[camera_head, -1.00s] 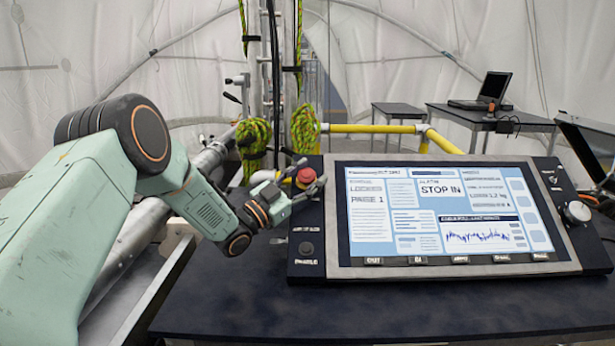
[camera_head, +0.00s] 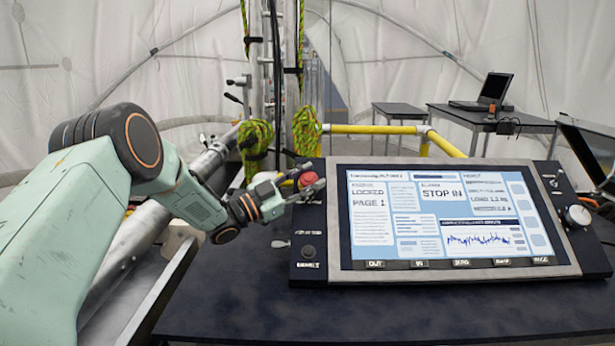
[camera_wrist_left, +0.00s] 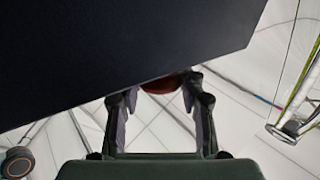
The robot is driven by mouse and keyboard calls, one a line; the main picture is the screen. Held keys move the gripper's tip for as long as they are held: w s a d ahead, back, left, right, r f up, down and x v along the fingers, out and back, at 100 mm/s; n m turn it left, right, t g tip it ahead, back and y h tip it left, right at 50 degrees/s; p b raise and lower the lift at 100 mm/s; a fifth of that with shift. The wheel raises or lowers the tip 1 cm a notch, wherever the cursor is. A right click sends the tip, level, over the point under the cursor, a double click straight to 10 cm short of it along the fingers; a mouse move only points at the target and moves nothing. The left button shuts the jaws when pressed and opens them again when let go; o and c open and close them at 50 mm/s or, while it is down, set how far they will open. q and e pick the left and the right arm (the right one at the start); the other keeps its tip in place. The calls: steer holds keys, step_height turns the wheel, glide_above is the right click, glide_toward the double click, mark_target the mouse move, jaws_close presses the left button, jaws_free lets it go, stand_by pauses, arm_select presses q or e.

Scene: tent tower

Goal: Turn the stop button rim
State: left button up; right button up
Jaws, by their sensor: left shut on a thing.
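The stop button (camera_head: 308,180) is a red knob at the upper left corner of the console (camera_head: 325,205). My left gripper (camera_head: 303,185) reaches it from the left, with its fingers on either side of the knob, shut on it. In the left wrist view, the two fingertips (camera_wrist_left: 162,92) meet the sides of the red button (camera_wrist_left: 160,83), which is partly hidden by a dark panel edge. The console screen reads "STOP IN" and "LOCKED". My right gripper is not in view.
The console stands on a dark table (camera_head: 380,315) whose front is clear. Green ropes (camera_head: 255,138) and yellow rails (camera_head: 375,129) are behind. A laptop (camera_head: 482,92) stands on a far table.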

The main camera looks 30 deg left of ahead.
arm_select(q)
steer(key=shift+m+g+h+p, duration=0.15)
steer(key=shift+m+g+h, duration=0.6)
steer(key=shift+m+g, duration=0.65)
steer(key=shift+m+g+h+p, duration=0.15)
steer(key=shift+m+g+h, duration=0.75)
steer(key=shift+g, duration=0.8)
steer(key=shift+m+g, duration=0.3)
steer(key=o, duration=1.2)
steer(key=shift+w, duration=0.1)
steer(key=v, duration=1.2)
steer(key=shift+r, duration=0.15)
